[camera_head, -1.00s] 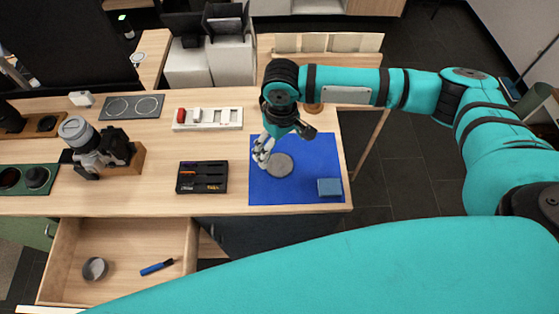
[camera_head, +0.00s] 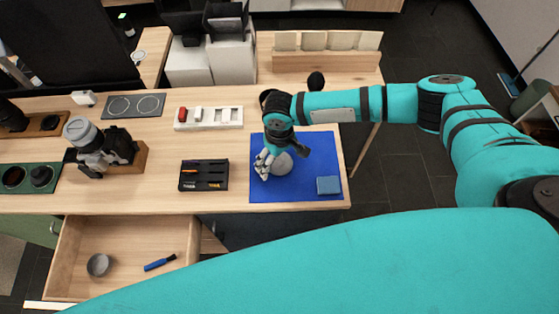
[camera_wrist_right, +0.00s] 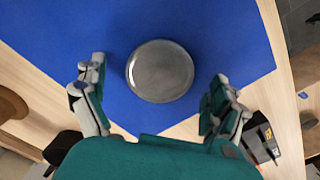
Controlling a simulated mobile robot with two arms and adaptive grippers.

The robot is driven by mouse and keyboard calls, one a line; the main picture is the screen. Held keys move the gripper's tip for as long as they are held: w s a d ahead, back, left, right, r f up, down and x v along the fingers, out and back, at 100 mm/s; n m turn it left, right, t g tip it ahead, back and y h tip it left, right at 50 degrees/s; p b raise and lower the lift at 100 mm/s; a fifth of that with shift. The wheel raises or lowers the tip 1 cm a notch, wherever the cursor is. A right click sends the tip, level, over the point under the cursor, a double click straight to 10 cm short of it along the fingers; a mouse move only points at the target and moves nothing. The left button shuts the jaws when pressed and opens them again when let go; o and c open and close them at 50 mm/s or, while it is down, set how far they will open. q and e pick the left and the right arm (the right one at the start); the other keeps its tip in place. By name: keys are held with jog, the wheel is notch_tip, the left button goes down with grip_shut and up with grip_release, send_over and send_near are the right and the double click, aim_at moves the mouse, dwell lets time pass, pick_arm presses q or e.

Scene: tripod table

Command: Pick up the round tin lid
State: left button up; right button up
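The round tin lid (camera_head: 282,164) is a grey disc lying flat on the blue mat (camera_head: 300,190). In the right wrist view the lid (camera_wrist_right: 160,71) shows whole, a little beyond the fingertips and between their lines. My right gripper (camera_head: 268,166) is over the mat at the lid's left side and covers part of it in the head view. In the right wrist view my right gripper (camera_wrist_right: 160,85) is open, with its two fingers wide apart and nothing between them. My left gripper is not in view.
A blue block (camera_head: 328,185) sits on the mat's front right. A black tray (camera_head: 204,175) with tools lies left of the mat. An open drawer (camera_head: 125,240) holds a grey round dish (camera_head: 99,265) and a blue-handled tool (camera_head: 160,262).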

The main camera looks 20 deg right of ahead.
jog(key=c, duration=0.7)
jog(key=shift+r, duration=0.1)
